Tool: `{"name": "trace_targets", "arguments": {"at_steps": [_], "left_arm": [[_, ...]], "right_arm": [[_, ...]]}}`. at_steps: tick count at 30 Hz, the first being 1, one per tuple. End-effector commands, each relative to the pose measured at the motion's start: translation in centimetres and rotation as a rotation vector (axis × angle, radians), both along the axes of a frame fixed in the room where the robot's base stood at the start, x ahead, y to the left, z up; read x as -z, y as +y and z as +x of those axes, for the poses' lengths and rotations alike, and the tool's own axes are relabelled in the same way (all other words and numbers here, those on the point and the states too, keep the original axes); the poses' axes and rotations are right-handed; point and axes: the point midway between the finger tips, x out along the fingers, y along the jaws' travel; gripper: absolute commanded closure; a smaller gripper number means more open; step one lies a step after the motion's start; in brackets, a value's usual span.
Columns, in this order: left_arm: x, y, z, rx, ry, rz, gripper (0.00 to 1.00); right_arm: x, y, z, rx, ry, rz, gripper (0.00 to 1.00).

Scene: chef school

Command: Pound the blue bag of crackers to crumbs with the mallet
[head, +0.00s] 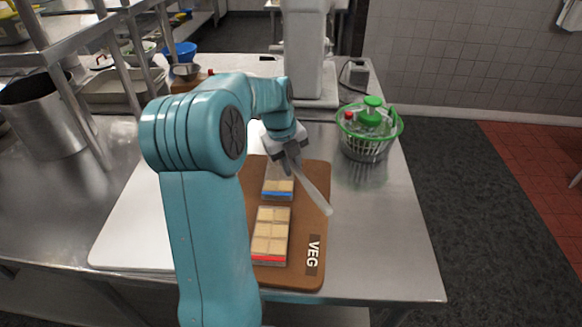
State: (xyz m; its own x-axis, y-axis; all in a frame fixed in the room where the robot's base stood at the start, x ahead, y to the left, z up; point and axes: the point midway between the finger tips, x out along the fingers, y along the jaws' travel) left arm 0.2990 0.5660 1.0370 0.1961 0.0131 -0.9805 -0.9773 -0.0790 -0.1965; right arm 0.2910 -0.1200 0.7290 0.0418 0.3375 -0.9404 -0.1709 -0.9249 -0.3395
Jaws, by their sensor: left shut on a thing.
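The blue bag of crackers (278,188), clear with a blue band at its near end, lies flat on the brown cutting board (318,190). My left gripper (290,163) is just above its far end and hides part of it. That gripper is shut on the mallet (317,196), whose pale handle slants down to the right over the board. The mallet's head cannot be made out. A similar bag with a red band (271,238) lies nearer on the same board. My right gripper is not in view.
A white board (130,225) lies left of the brown board, partly behind my arm. A colander with green-topped items (367,148) stands at the right. A large pot (42,118) and shelf posts are at the left. The steel table's right front is clear.

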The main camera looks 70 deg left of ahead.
Motion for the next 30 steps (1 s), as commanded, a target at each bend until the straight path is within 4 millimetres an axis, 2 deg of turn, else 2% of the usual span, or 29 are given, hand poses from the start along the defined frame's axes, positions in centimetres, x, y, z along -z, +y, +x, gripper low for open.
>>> {"name": "trace_targets", "arguments": {"at_steps": [1,9,11,15,18,30], "left_arm": [[-1.4,0.1,0.0,-0.001,-0.002,0.003,1.00],[-1.2,0.0,0.0,0.000,-0.001,0.002,1.00],[-1.0,-0.3,-0.1,0.001,-0.002,0.002,1.00],[-0.6,-2.5,-1.3,0.001,-0.004,0.001,1.00],[-0.7,-3.7,-1.9,0.000,-0.004,-0.001,1.00],[1.6,-4.0,-2.0,0.000,-0.004,-0.003,1.00]], "right_arm": [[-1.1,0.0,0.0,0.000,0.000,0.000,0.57],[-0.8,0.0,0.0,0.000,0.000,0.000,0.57],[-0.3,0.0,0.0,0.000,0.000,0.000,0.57],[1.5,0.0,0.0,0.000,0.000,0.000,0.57],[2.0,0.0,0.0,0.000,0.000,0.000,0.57],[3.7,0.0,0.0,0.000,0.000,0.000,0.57]]}}
